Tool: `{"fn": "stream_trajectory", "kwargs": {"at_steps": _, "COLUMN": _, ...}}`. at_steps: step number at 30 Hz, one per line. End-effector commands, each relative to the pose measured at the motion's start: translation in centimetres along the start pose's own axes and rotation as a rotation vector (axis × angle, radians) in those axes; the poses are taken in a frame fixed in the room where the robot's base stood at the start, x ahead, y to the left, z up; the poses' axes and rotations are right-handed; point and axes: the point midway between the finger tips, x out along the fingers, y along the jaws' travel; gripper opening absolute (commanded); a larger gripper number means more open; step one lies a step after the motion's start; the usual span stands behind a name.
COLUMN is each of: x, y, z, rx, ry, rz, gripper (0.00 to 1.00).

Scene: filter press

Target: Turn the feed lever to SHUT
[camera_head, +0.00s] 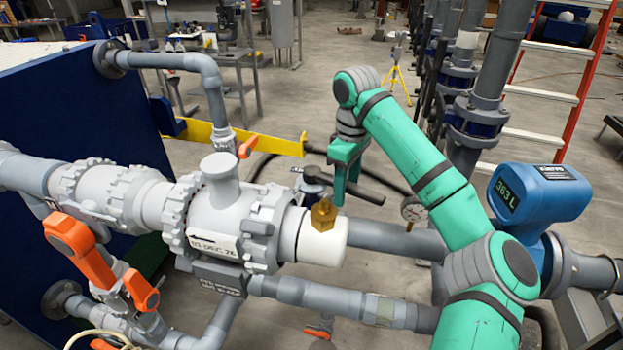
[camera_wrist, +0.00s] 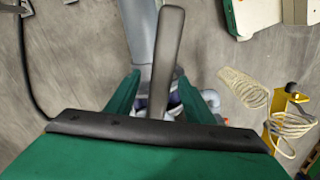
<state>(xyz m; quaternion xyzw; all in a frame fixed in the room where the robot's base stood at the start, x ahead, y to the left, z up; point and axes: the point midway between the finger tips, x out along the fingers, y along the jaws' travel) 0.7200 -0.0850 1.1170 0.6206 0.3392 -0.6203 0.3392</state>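The feed lever appears to be the dark grey lever (camera_head: 368,193) on the pipework right of the white pipe end, pointing toward the lower right in the head view. In the wrist view the dark lever (camera_wrist: 168,50) runs up the picture, tilted slightly right. My green gripper (camera_head: 340,192) comes down over the lever from above. In the wrist view my gripper (camera_wrist: 160,92) has its two fingers apart, one on each side of the lever, with gaps visible. The lever's pivot is partly hidden behind the gripper, and no SHUT marking is readable.
A brass fitting (camera_head: 323,213) stands close left of the gripper. A round gauge (camera_head: 413,209) is close right. A blue meter (camera_head: 540,197) reads about 363 L. Orange handles (camera_head: 95,257) are at left, and a yellow bracket (camera_head: 255,143) lies behind. Grey pipes run below the arm.

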Motion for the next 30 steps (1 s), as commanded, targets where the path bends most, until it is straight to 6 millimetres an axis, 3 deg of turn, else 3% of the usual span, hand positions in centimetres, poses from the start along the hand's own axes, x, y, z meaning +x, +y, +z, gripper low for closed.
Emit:
{"fn": "stream_trajectory", "kwargs": {"at_steps": 1, "x": 0.0, "y": 0.0, "z": 0.0, "rx": 0.000, "ry": 0.000, "rz": 0.000, "gripper": 0.35}}
{"fn": "stream_trajectory", "kwargs": {"at_steps": 5, "x": 0.0, "y": 0.0, "z": 0.0, "rx": 0.000, "ry": 0.000, "rz": 0.000, "gripper": 0.04}}
{"fn": "stream_trajectory", "kwargs": {"at_steps": 6, "x": 0.0, "y": 0.0, "z": 0.0, "rx": 0.000, "ry": 0.000, "rz": 0.000, "gripper": 0.00}}
{"fn": "stream_trajectory", "kwargs": {"at_steps": 11, "x": 0.0, "y": -0.2, "z": -0.1, "rx": 0.022, "ry": 0.000, "rz": 0.000, "gripper": 0.00}}
{"fn": "stream_trajectory", "kwargs": {"at_steps": 21, "x": 0.0, "y": -2.9, "z": -0.6, "rx": 0.281, "ry": 0.000, "rz": 0.000, "gripper": 0.00}}
{"fn": "stream_trajectory", "kwargs": {"at_steps": 30, "x": 0.0, "y": -4.1, "z": -1.1, "rx": 0.397, "ry": 0.001, "rz": -0.002, "gripper": 0.00}}
